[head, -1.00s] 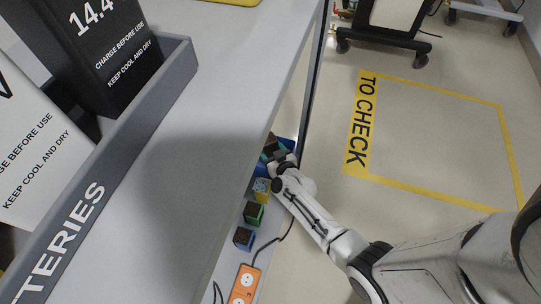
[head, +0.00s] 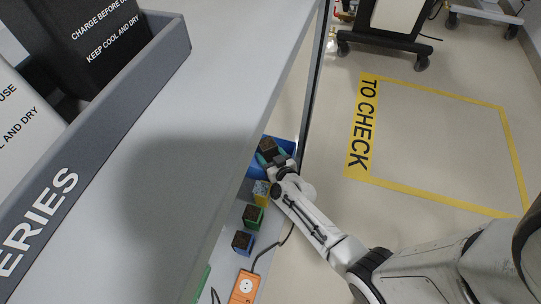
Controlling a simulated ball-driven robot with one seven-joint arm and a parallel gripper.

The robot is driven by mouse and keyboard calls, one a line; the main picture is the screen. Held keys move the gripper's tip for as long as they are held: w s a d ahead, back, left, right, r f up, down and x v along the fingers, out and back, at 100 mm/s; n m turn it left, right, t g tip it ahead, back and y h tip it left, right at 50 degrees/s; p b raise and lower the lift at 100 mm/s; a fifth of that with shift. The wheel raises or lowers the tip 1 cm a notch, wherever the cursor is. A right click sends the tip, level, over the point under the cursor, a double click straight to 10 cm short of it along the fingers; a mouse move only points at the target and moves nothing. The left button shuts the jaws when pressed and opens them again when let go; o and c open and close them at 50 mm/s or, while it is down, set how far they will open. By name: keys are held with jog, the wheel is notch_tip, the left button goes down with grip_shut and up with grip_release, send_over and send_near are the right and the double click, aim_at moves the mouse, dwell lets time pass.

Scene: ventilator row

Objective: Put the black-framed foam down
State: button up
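The black-framed foam (head: 268,145) is a small dark-edged block with a brownish face, inside the blue bin (head: 287,147) under the bench top. My gripper (head: 271,156) reaches in over the bin, with its teal fingertips spread apart on the near side and right of the block. The gripper looks open, with the block just beyond its fingertips. The block's underside is hidden, so I cannot see exactly how it rests.
A yellow-framed block (head: 261,192), a green-framed block (head: 253,217) and a blue-framed block (head: 242,242) stand in a row nearer me. The grey bench top (head: 215,110) overhangs at left, carrying a battery tray (head: 100,130).

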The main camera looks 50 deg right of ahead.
jog(key=o, duration=0.4)
jog(key=shift+s+a+f, duration=0.15)
jog(key=shift+s+f, duration=0.15)
jog(key=shift+f, duration=0.2)
jog(key=shift+r+p, duration=0.5)
jog(key=r+p+v, duration=0.1)
jog(key=p+v, duration=0.5)
jog(key=v, duration=0.6)
jog(key=w+a+r+n+y, duration=0.1)
jog(key=a, duration=0.1)
jog(key=w+a+n+y, duration=0.1)
jog(key=a+y, duration=0.1)
jog(key=w+a+r+g+y, duration=0.1)
jog(key=a+y, duration=0.1)
jog(key=shift+w+a+r+n, duration=0.1)
jog(key=shift+w+r+n, duration=0.1)
jog(key=shift+r+n, duration=0.15)
jog(key=s+a+r+n+g+y, duration=0.2)
jog(key=s+a+r+g+y, duration=0.1)
jog(key=a+g, duration=0.15)
jog(key=s+r+g, duration=0.2)
jog(key=s+r, duration=0.1)
jog(key=s, duration=0.1)
jog(key=s+r+g+h, duration=0.1)
jog(key=s+r+g, duration=0.1)
jog(key=s+r, duration=0.2)
jog(key=s+d+r+g+h, duration=0.1)
jog(key=s+r+g, duration=0.2)
jog(key=s+r, duration=0.1)
jog(key=shift+s, duration=0.8)
